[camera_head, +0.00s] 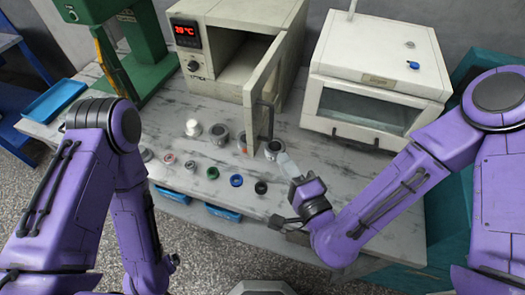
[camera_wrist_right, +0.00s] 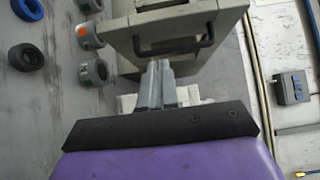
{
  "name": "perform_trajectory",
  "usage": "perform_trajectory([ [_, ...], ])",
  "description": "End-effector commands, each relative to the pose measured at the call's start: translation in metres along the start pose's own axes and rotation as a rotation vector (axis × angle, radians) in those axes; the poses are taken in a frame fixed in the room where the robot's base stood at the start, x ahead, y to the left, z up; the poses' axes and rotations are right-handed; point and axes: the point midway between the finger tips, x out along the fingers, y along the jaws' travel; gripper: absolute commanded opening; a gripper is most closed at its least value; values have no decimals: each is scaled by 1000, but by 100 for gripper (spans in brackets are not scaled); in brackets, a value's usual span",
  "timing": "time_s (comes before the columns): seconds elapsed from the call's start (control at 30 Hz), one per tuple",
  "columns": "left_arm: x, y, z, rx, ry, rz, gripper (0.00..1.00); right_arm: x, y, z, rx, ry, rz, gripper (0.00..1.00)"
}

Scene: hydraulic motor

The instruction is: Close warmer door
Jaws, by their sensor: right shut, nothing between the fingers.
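The warmer (camera_head: 225,45) is a cream box with a red digital display, at the back of the table. Its door (camera_head: 265,85) stands wide open, swung out towards me. A dark handle (camera_head: 262,122) is on the door's right face. My right gripper (camera_head: 285,163) is shut and empty, to the right of the door and low near the table. In the right wrist view the shut fingers (camera_wrist_right: 158,68) point at the door (camera_wrist_right: 180,18), just short of its black handle (camera_wrist_right: 175,46); contact cannot be told. My left arm shows, but its gripper is outside the view.
A cream cabinet (camera_head: 380,70) with a window stands right of the warmer. Several grey cups, including one (camera_head: 220,133), and rings, including a blue one (camera_head: 237,180), lie in front of the warmer. A green press (camera_head: 130,45) stands at the left.

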Motion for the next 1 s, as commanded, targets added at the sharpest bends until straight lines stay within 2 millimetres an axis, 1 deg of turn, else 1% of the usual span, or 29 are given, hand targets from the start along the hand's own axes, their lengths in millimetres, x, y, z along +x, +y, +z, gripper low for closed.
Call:
perform_trajectory([
  [0.03, 23, 2, 9, 0, 1, 0, 100, 8, 12, -2, -1, 5, -8, 0],
  [0.13, 43, 4, 17, -1, 1, 1, 100, 22, 11, -2, 2, 4, -7, 0],
  [0.17, 29, 3, 12, 0, 1, 0, 100, 29, 0, -1, 2, 3, -2, 0],
  [0.2, 21, 2, 8, 0, 1, 0, 100, 38, -3, -1, 0, 3, 1, 0],
  [0.27, 17, 2, 6, -1, 2, 1, 100, 49, -3, 0, 1, 3, 2, 0],
  [0.3, 13, 2, 4, -1, 2, 1, 100, 53, -3, 7, 1, -1, 3, 0],
  [0.4, 8, 1, 2, -1, 1, 1, 100, 63, -2, 18, 0, 1, 4, 0],
  [0.5, 5, 1, 2, -1, 1, 1, 100, 70, -1, 24, 0, 2, 3, 0],
  [0.63, 5, 1, 1, -1, 1, 1, 100, 73, 1, 27, 1, 3, 3, 0],
  [1.0, 7, 1, 2, -1, 1, 1, 100, 74, 2, 26, 0, 14, 2, 0],
])
